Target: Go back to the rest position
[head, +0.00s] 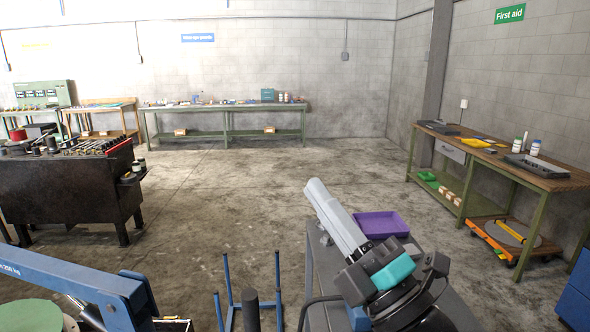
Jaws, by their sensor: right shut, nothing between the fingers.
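My right gripper (318,190) comes in from the bottom right. Its long light grey fingers are closed together and point forward and to the left, with nothing held. Behind them are a dark body and a teal band. The gripper appears in front of a grey table or cart top, which it partly hides. My left gripper is not in view.
A purple tray (381,224) lies on the grey top beside the gripper. A blue lifting arm (70,283) and a blue frame (226,290) stand near the bottom. A dark workbench (65,188) is left, a wooden-topped bench (490,158) right. The middle floor is clear.

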